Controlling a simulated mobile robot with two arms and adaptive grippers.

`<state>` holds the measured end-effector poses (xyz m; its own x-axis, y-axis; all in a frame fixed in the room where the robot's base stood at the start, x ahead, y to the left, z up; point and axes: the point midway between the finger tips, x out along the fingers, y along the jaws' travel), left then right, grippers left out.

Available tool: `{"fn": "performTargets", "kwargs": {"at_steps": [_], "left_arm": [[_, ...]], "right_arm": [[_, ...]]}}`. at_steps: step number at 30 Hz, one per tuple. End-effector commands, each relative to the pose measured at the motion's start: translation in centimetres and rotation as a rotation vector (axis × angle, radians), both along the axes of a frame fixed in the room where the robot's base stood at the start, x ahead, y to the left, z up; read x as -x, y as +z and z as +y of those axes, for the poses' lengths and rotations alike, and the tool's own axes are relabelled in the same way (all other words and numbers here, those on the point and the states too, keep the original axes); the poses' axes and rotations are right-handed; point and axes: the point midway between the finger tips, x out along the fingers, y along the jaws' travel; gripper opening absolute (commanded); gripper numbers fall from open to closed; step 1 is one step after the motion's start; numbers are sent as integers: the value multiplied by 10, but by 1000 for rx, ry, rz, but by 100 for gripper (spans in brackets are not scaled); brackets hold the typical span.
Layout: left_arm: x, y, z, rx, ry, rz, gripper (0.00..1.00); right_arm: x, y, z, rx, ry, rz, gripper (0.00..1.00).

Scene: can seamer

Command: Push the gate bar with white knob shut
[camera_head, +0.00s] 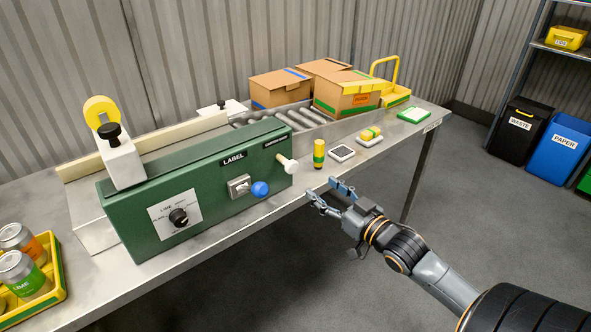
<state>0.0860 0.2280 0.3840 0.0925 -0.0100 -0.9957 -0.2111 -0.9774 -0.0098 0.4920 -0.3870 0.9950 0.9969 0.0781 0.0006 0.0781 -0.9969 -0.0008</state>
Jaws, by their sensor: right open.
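The gate bar's white knob (290,164) sticks out at the right end of the green machine housing (200,190), below a small black label. The bar behind the knob is mostly hidden, so I cannot tell how far out it stands. My right gripper (324,191) is open and empty, with its two fingers apart. It is at the table's front edge, to the right of the knob and lower in the picture, apart from it. My left gripper is not in view.
A blue knob (260,189), a switch (239,186) and a black dial (179,217) are on the housing front. Cartons (346,93) sit behind, by the rollers (292,118).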

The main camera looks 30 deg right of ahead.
Motion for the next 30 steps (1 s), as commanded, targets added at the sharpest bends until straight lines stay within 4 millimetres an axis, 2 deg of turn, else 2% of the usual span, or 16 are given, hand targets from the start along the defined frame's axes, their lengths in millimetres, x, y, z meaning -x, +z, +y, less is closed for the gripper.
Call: {"fn": "performTargets", "kwargs": {"at_steps": [3, 9, 15, 21, 30], "left_arm": [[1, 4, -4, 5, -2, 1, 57], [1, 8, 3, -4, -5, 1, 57], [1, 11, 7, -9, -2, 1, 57], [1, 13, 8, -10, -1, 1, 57], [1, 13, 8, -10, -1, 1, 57]], "right_arm": [[-23, 3, 2, 0, 0, -4, 57], [-58, 3, 4, -1, -1, -4, 57], [-86, 2, 7, 0, 0, -2, 57], [-100, 0, 8, 0, 0, -1, 57], [-101, 0, 9, 0, 0, 0, 57]]}}
